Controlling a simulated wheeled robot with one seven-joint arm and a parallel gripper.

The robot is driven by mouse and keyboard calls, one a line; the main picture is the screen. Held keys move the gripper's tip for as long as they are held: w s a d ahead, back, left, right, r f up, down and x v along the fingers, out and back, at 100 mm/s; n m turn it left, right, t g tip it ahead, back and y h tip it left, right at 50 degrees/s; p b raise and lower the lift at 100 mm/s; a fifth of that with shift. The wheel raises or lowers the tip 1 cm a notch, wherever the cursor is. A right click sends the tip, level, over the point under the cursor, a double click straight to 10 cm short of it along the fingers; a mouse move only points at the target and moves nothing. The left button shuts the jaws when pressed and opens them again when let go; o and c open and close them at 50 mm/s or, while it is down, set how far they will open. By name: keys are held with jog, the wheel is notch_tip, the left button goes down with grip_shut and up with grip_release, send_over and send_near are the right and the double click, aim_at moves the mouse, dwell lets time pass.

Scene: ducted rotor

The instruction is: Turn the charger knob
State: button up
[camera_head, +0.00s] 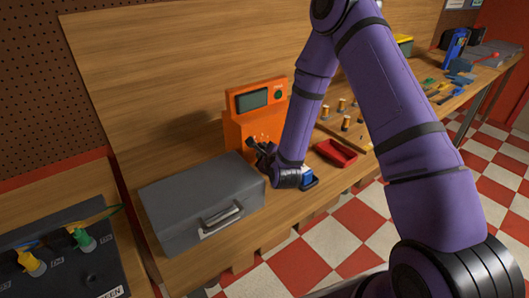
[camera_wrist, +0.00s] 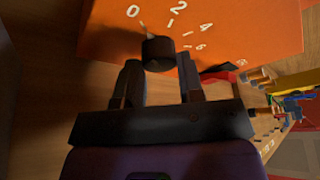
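The orange charger (camera_head: 250,130) stands on the wooden bench near the back board, with a dark screen and a green button on its top part. Its black knob (camera_wrist: 158,52) shows in the wrist view on the orange face, under printed marks 0, 2, 4 and 6. My gripper (camera_wrist: 158,75) is open, with its two dark fingers apart just below the knob. The knob lies near the fingertips; whether they touch it I cannot tell. In the head view my gripper (camera_head: 258,148) is in front of the charger's lower face and hides part of it, and the knob cannot be made out there.
A grey toolbox (camera_head: 200,190) with a handle stands close left of my gripper. Behind the tray are several upright brass-coloured pieces (camera_head: 346,122). Tools lie further right.

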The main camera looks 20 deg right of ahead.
jog(key=shift+c, duration=1.4)
jog(key=m+g+y, duration=0.1)
jog(key=m, duration=0.2)
jog(key=shift+d+y, duration=0.15)
jog(key=shift+y, duration=0.15)
jog(key=shift+r+m+g+y, duration=0.1)
jog(key=shift+m+g+y, duration=0.3)
jog(key=shift+m+y, duration=0.55)
jog(key=shift+m+h, duration=0.25)
jog(key=shift+m, duration=0.1)
jog(key=o, duration=0.9)
